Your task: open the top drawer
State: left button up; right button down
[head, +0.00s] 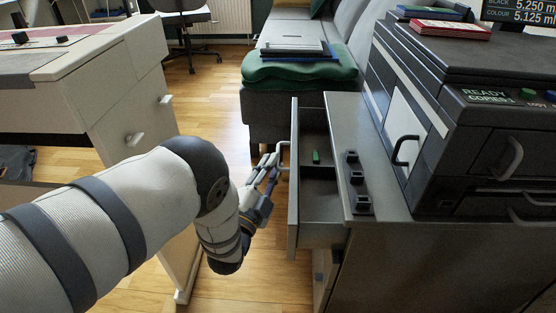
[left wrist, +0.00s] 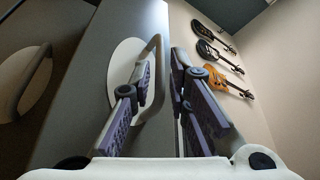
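The top drawer (head: 294,190) of the grey cabinet stands pulled out to the left, its inside showing. A small green object (head: 316,157) lies in it. The drawer's curved handle (head: 281,157) is on its front and also shows in the left wrist view (left wrist: 157,48). My left gripper (head: 270,166) is at this handle. In the left wrist view its two purple-padded fingers (left wrist: 163,65) are apart, with a gap between the tips; the left finger overlaps the handle. I cannot tell whether either finger touches it. My right gripper is not in view.
A white desk (head: 120,85) with knobs is at left. A sofa with a green blanket (head: 300,70) stands behind. Wooden floor (head: 215,100) lies between.

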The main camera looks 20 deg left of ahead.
pick_arm(q)
jog(key=b+x, duration=0.1)
jog(key=x, duration=0.2)
jog(key=shift+w, duration=0.4)
jog(key=c, duration=0.4)
grip_shut()
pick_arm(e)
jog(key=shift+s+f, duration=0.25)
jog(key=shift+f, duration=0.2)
